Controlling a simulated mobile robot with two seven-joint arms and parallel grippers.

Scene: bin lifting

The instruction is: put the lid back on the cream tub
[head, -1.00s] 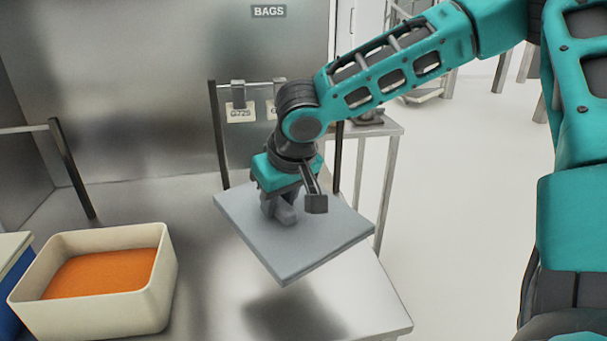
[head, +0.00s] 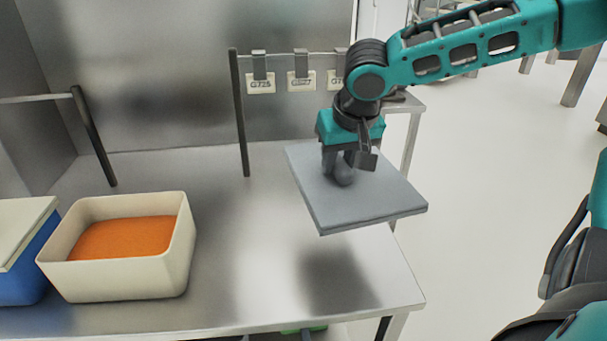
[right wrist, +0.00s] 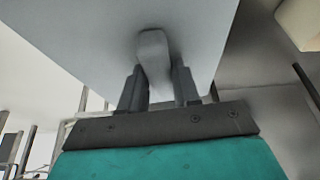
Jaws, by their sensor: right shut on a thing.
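The cream tub (head: 130,279) stands open on the steel table at the left, with orange contents (head: 125,238) inside. A grey square lid (head: 375,205) hangs level or nearly so above the right part of the table, its shadow on the steel below. My right gripper (head: 343,172) is shut on the lid's knob, which shows between the fingers in the right wrist view (right wrist: 153,52). The lid is well to the right of the tub and apart from it. A pale corner at the top right of the wrist view may be the tub. My left gripper is out of view.
A blue bin (head: 28,262) with a cream lid stands close to the tub's left side. The steel surface (head: 245,230) between tub and lid is clear.

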